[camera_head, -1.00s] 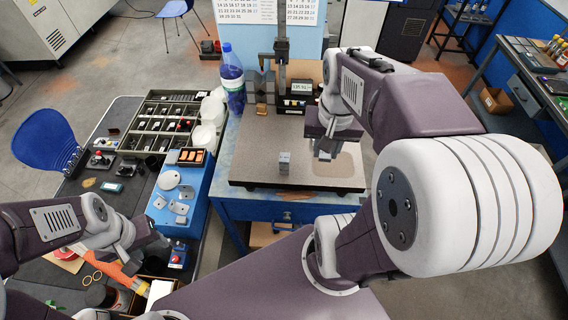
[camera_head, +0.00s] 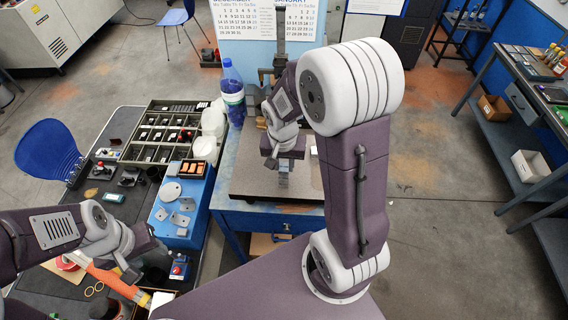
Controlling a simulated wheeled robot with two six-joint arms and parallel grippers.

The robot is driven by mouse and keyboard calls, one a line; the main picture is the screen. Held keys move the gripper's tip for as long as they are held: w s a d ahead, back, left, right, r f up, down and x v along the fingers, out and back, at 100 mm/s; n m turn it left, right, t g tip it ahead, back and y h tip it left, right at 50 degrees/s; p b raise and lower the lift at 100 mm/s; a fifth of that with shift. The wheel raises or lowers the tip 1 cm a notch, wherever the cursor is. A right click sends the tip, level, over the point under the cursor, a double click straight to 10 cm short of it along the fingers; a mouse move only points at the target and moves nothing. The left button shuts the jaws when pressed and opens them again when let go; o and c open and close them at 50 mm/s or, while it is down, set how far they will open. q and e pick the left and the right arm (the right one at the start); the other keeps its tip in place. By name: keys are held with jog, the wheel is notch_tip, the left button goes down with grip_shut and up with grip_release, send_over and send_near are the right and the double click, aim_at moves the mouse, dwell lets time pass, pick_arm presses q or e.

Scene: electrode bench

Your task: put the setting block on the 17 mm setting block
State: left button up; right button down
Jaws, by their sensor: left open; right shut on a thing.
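A small grey setting block (camera_head: 283,181) stands on the dark-edged granite plate (camera_head: 245,188); it is likely the 17 mm one, but I cannot read its marking. My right gripper (camera_head: 284,163) points down directly over it and is shut on a setting block. The held block is largely hidden by the jaws, and I cannot tell whether it touches the block below. My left gripper (camera_head: 140,268) is open and empty over the dark bench at the lower left, well away from both blocks.
A blue box (camera_head: 168,232) with metal parts and a compartment tray (camera_head: 130,152) lie to the left. The plate's left part is clear.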

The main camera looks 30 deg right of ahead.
jog(key=shift+f, duration=0.45)
jog(key=shift+w+f, duration=0.1)
jog(key=shift+f, duration=0.2)
jog(key=c, duration=1.1)
grip_release()
jog(key=shift+r, duration=0.1)
jog(key=shift+c, duration=0.2)
